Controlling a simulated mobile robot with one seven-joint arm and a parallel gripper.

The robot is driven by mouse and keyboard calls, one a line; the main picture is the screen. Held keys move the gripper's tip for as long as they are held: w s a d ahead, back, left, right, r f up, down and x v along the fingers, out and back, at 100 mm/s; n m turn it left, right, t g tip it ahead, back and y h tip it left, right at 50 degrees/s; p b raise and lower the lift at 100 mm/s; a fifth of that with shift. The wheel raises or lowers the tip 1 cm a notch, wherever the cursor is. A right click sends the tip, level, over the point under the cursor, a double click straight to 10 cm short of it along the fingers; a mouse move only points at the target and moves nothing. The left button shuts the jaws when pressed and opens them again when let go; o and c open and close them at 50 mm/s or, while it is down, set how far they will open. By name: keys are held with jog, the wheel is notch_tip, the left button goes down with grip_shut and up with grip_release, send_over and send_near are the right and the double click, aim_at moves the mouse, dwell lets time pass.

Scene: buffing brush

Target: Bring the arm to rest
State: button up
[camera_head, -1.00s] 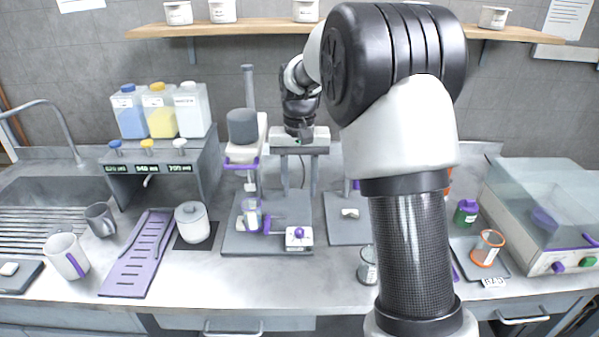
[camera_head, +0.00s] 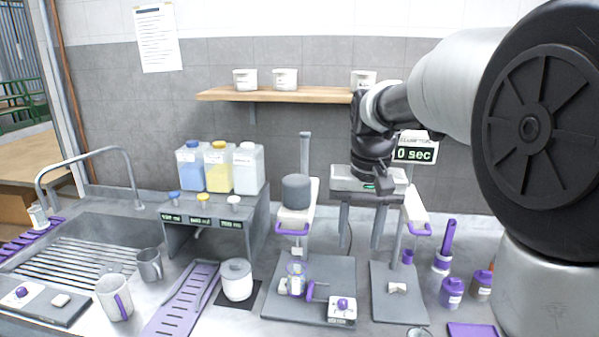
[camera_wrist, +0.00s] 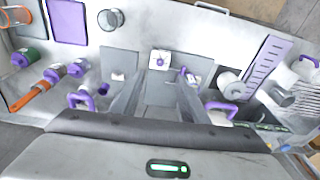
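My gripper (camera_head: 360,238) hangs pointing down in front of the back wall, above the workbench. Its two fingers are apart and nothing shows between them. The wrist view also shows the gripper (camera_wrist: 162,92) with its fingers spread, over the bench with its devices below. My arm comes in from the right of the head view, with its large dark joint close to the camera. The buffing device (camera_head: 296,190), a stand with a grey cylinder on top, stands just left of the gripper.
A wooden shelf (camera_head: 285,95) with white tubs is on the wall behind. A dispenser rack (camera_head: 215,215) with three bottles stands left of the stand, and a sink (camera_head: 85,245) is further left. Purple-capped bottles (camera_head: 452,292) stand right of the gripper. A mug (camera_head: 114,298) is at the front left.

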jog(key=s+r+n+t+p, duration=0.1)
jog(key=s+t, duration=0.1)
jog(key=s, duration=0.8)
jog(key=s+r+t+p, duration=0.1)
jog(key=s+t, duration=0.1)
jog(key=s, duration=0.8)
jog(key=shift+s+r+n, duration=0.35)
jog(key=shift+s+n, duration=0.05)
